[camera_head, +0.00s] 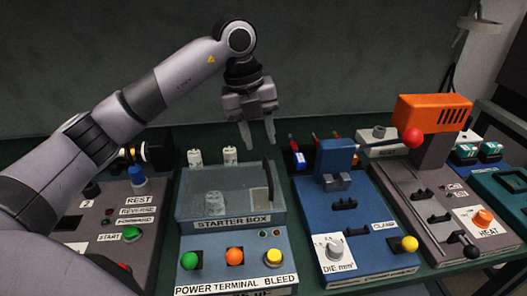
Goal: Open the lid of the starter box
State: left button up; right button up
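The starter box (188,215) is a blue-grey box with a "STARTER BOX" label on its front, in the middle of the bench. A see-through lid (232,180) seems to lie over its top, and a pale round part shows through it. A dark upright bar (268,182), which looks like a handle, stands at the lid's right side. My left gripper (258,143) hangs above and behind the box's right rear, fingers pointing down. Its fingers are apart with nothing between them, and it does not appear to touch the box. My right gripper is not in view.
A grey button panel (112,230) is at left, partly behind my arm. Two white cylinders (230,155) stand behind the box.

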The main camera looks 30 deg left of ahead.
aim_at(267, 168)
pick_arm(q)
jog(key=shift+w+d+f, duration=0.1)
jog(key=shift+d+f, duration=0.1)
jog(key=shift+f, duration=0.95)
jog(key=shift+w+d+f, duration=0.15)
jog(key=shift+d+f, duration=0.05)
jog(key=shift+f, duration=0.9)
jog(key=shift+w+d+f, duration=0.1)
jog(key=shift+d+f, duration=0.1)
jog(key=shift+f, duration=0.95)
grip_shut()
